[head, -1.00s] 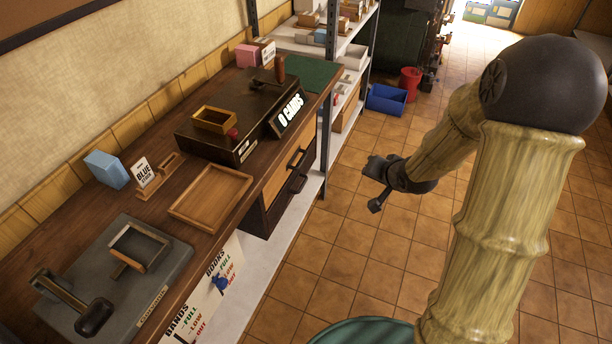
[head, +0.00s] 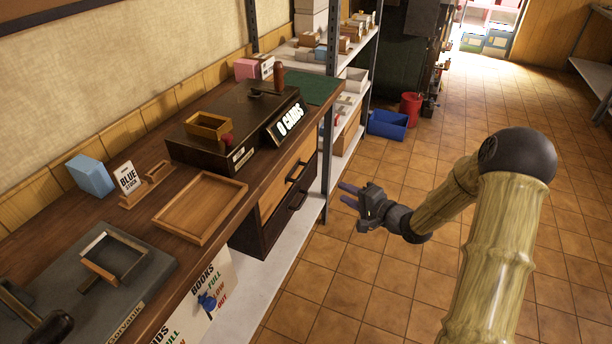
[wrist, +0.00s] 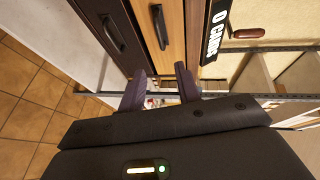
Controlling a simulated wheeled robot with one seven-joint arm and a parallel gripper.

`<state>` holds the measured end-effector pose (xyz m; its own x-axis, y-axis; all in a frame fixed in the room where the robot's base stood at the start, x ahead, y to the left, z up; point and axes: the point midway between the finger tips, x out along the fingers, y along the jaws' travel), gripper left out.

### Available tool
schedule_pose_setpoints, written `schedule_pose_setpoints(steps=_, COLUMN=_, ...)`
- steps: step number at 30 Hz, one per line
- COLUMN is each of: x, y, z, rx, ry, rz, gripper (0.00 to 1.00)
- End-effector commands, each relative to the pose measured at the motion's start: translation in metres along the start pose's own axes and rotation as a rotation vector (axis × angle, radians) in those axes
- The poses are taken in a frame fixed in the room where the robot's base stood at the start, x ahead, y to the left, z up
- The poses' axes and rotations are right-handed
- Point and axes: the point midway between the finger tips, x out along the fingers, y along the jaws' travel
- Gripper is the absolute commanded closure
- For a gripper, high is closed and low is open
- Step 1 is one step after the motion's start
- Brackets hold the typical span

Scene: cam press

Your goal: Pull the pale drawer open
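The pale drawer (head: 278,191) is the upper drawer under the bench, with a light wood front and a dark bar handle (head: 297,173). It looks closed. In the wrist view the pale drawer (wrist: 172,52) is ahead, its handle (wrist: 160,27) beyond the gap between my fingers. My gripper (head: 346,194) is open and empty, to the right of the drawer fronts and apart from them, with its fingers pointing at them. The wrist view also shows both spread fingers of my gripper (wrist: 160,88).
A dark drawer (head: 285,217) with a similar handle sits directly below. The bench (head: 130,235) carries a wooden tray (head: 206,207) and a dark press box with a "0 CARDS" sign (head: 287,122). A shelf post (head: 328,165) stands just beyond the drawers. Tiled floor is free on the right.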

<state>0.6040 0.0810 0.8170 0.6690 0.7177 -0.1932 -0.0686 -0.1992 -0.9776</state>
Motion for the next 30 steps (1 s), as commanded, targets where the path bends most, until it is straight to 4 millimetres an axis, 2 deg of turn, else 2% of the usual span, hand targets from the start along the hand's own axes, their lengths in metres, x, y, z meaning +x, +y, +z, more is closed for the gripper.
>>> schedule_pose_setpoints(steps=8, x=0.041, y=0.001, z=0.001, rx=-0.001, ry=-0.002, rz=0.000, gripper=0.67)
schedule_pose_setpoints(steps=24, x=0.137, y=0.001, z=0.003, rx=-0.002, ry=-0.004, rz=-0.002, gripper=0.67)
schedule_pose_setpoints(steps=30, x=0.163, y=0.000, z=0.002, rx=-0.001, ry=-0.003, rz=-0.001, gripper=0.67)
